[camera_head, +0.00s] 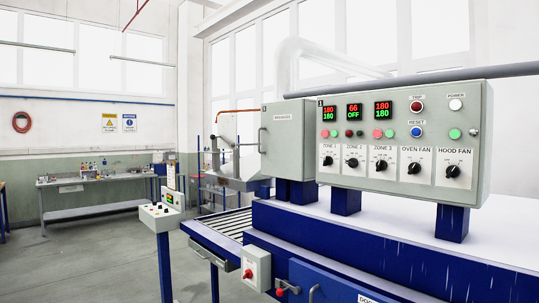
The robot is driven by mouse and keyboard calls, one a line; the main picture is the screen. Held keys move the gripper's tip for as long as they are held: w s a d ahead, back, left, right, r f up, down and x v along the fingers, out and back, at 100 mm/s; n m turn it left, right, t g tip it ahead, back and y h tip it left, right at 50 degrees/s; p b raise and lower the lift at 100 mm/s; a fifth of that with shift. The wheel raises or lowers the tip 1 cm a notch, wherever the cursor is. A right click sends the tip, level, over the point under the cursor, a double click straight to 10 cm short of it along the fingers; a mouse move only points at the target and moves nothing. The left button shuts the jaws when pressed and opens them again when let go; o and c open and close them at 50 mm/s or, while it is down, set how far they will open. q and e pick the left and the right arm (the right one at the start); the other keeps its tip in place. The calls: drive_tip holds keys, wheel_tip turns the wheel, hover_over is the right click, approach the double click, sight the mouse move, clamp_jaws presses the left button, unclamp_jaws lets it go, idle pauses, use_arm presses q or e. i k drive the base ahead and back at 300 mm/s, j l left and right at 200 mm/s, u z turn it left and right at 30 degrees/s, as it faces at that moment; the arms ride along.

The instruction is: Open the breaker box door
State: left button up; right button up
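The breaker box (288,140) is a light grey metal box on a dark blue support, at the left end of the control panel in the head view. Its front door (282,119) bears a small label near the top and looks shut. A curved metal handle (261,140) stands out at the door's left edge. Neither of my grippers shows in this view.
The control panel (441,115) with displays, buttons and knobs adjoins the box on the right. A roller conveyor (222,231) and a small control stand (161,216) are to the left. A workbench (92,180) stands far left. Open floor (92,255) lies at lower left.

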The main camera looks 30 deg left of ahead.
sight(282, 128)
drive_tip(key=u, duration=1)
drive_tip(key=i, duration=0.15)
